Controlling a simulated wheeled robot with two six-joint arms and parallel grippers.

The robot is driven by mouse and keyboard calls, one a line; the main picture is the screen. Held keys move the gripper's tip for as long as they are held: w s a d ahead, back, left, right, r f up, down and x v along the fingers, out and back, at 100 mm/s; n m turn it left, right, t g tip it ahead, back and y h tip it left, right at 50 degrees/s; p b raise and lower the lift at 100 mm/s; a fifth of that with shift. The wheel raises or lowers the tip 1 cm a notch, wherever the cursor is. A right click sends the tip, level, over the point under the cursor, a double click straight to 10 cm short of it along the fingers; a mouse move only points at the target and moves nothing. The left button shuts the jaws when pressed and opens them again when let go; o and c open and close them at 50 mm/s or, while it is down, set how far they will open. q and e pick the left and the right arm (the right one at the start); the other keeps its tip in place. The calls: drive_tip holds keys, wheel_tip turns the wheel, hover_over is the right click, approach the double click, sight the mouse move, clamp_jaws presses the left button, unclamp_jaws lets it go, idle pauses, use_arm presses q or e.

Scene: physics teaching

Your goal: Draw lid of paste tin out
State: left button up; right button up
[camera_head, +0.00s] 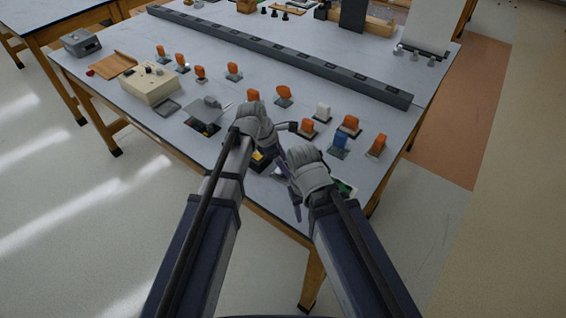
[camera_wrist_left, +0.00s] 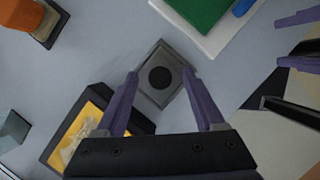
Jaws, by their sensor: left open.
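A small grey square piece with a round black centre (camera_wrist_left: 161,78) lies on the table in the left wrist view. I cannot tell for sure whether it is the paste tin or its lid. My left gripper (camera_wrist_left: 160,76) is open, with its purple fingertips on either side of this piece and nothing clearly gripped. In the head view my left gripper (camera_head: 274,150) hides the spot beneath it. My right gripper (camera_head: 290,187) is close by on the right, its fingers apart and empty; its purple fingers also show at the edge of the left wrist view (camera_wrist_left: 299,42).
A black box with a yellow inside (camera_wrist_left: 82,133) is beside my left finger. A white-edged green board (camera_wrist_left: 205,14) lies beyond the piece. Several orange-topped blocks, a white block (camera_head: 323,111) and a blue block (camera_head: 339,142) stand behind. The table's front edge is close.

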use_arm(q)
clamp_jaws()
idle(0.9)
drive_tip(key=shift+r+p, duration=0.65)
drive_tip(key=shift+r, duration=0.05)
use_arm(e)
drive_tip(key=shift+r, duration=0.7)
use_arm(q)
drive_tip(key=shift+r+p, duration=1.7)
use_arm(e)
drive_tip(key=shift+r, duration=1.65)
